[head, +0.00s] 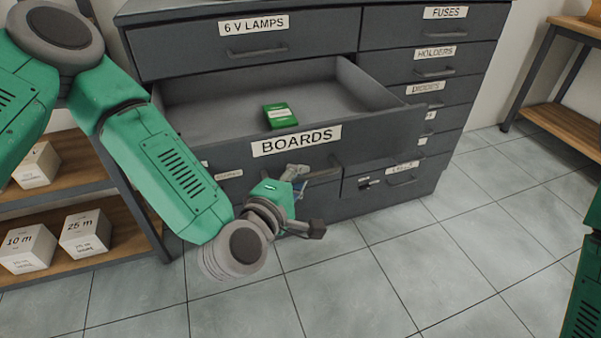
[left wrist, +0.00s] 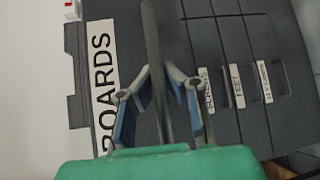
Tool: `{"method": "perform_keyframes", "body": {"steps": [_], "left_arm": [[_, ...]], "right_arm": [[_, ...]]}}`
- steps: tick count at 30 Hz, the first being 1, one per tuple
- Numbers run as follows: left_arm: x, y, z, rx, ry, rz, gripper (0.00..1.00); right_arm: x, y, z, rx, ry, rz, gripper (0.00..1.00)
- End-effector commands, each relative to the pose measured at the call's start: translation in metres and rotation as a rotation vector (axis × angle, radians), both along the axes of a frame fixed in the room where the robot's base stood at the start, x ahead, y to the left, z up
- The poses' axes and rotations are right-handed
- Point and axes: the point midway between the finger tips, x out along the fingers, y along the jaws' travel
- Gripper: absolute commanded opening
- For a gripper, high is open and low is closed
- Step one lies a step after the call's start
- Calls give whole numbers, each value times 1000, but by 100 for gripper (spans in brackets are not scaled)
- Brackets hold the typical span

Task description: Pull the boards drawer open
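The boards drawer (head: 395,125), a wide dark grey drawer with a white BOARDS label, stands well out from the cabinet. Its inside shows, with a small green box (head: 280,116) in it. Its bar handle (head: 325,176) is on the front below the label. My left gripper (head: 298,173) is at the left part of this handle. In the left wrist view the handle (left wrist: 152,35) runs between the gripper's blue-padded fingers (left wrist: 158,72), whose tips close in on it. The BOARDS label (left wrist: 103,80) shows beside them. My right gripper is not in view.
The 6 V LAMPS drawer (head: 250,45) above and the FUSES (head: 440,28) and HOLDERS (head: 430,65) drawers at right are closed. A shelf with white boxes (head: 85,233) stands at left, a wooden bench (head: 565,122) at right. The tiled floor (head: 400,270) in front is clear.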

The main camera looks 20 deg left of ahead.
Motion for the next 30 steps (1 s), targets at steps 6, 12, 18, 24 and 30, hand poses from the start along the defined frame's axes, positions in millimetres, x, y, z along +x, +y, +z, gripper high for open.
{"method": "perform_keyframes", "body": {"steps": [6, 12, 18, 24, 30], "left_arm": [[0, 0, -1, 0, 1, 1, 31], [0, 0, 0, 0, 0, 0, 31], [-10, 2, 1, -1, 2, -1, 31], [-44, 9, 4, 0, 5, -3, 31], [-67, 14, 8, 1, 4, -1, 31]], "right_arm": [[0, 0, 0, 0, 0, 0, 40], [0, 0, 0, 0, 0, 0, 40], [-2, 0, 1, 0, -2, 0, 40], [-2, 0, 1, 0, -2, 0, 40], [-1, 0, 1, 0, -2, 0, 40]]}}
